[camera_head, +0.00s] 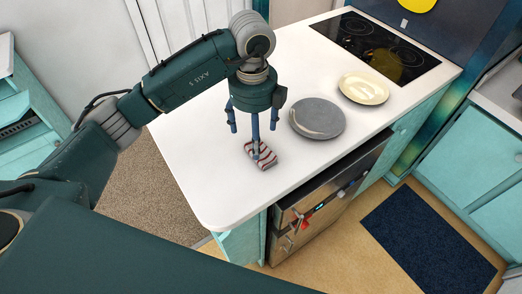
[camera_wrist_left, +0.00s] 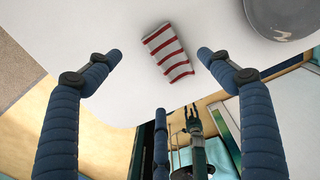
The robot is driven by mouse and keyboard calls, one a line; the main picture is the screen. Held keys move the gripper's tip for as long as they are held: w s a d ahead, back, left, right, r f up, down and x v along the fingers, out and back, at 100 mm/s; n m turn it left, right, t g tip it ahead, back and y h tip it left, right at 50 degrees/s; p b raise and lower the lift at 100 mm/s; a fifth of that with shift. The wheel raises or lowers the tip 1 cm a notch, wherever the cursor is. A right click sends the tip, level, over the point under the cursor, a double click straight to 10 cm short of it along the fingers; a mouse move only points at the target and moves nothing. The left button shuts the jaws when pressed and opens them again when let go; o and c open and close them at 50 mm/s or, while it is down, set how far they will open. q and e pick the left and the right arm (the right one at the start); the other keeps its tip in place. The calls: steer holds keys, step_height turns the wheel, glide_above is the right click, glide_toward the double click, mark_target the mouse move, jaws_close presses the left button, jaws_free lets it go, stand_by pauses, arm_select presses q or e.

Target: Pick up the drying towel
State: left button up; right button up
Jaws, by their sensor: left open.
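The drying towel (camera_head: 263,160) is a small folded cloth with red and white stripes. It lies flat on the white counter near its front edge. In the left wrist view the towel (camera_wrist_left: 168,53) shows ahead, in the gap between the two nearer fingers. My left gripper (camera_head: 252,135) points down above the towel with its fingers spread and empty. One finger overlaps the towel in the head view; I cannot tell whether it touches.
A grey plate (camera_head: 317,118) is close to the right of the towel. A cream plate (camera_head: 364,88) and a black cooktop (camera_head: 376,48) are farther back. An oven (camera_head: 325,205) is under the counter. The counter (camera_head: 205,165) left of the towel is clear.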

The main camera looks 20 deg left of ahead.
mark_target(261, 153)
arm_select(q)
steer(key=shift+f, duration=0.9)
steer(key=f+p, duration=0.2)
steer(key=f, duration=0.1)
steer(key=f+p, duration=0.1)
steer(key=f, duration=0.1)
steer(key=shift+d, duration=0.35)
steer(key=shift+f, duration=0.25)
steer(key=c, duration=0.9)
steer(key=shift+c, duration=0.2)
steer(key=shift+r, duration=0.15)
